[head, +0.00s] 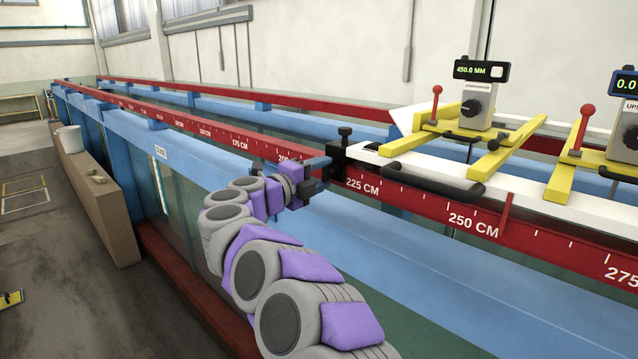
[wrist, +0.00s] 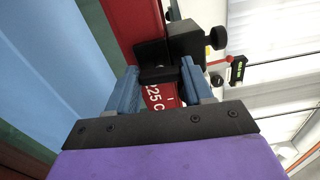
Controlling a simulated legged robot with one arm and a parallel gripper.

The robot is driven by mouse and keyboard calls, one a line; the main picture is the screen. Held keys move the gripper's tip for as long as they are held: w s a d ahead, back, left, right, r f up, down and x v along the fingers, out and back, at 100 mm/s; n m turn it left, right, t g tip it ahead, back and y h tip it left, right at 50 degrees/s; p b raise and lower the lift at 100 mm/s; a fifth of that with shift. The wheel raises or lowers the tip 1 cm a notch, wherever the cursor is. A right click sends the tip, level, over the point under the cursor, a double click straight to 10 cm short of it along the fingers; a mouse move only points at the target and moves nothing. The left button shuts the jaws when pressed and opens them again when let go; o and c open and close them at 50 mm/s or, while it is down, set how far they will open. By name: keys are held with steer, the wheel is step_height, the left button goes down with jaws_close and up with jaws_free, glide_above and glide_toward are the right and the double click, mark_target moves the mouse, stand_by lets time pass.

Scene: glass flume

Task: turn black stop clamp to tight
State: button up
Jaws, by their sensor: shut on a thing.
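The black stop clamp (head: 337,158) sits on the red rail near the 225 CM mark, at the left end of the white carriage. A black knob (head: 345,132) stands on its top. My gripper (head: 321,168) reaches the clamp from the left. In the wrist view its two blue fingers (wrist: 160,76) are closed on a dark part of the clamp between their tips. The far side of that part is hidden.
The red rail (head: 470,218) carries a centimetre scale along the glass flume. The white carriage (head: 430,170) holds yellow frames, red-knobbed levers and a gauge (head: 478,100) reading 450.0 MM.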

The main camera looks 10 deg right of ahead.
steer(key=shift+f+m+b, duration=0.25)
steer(key=shift+m+b, duration=0.1)
steer(key=shift+m, duration=0.15)
stand_by(0.3)
steer(key=o, duration=1)
steer(key=shift+w+a, duration=0.1)
steer(key=shift+o, duration=0.2)
steer(key=shift+r, duration=0.1)
steer(key=shift+a, duration=0.1)
steer(key=p+v, duration=0.2)
steer(key=v, duration=1.5)
steer(key=shift+a, duration=0.1)
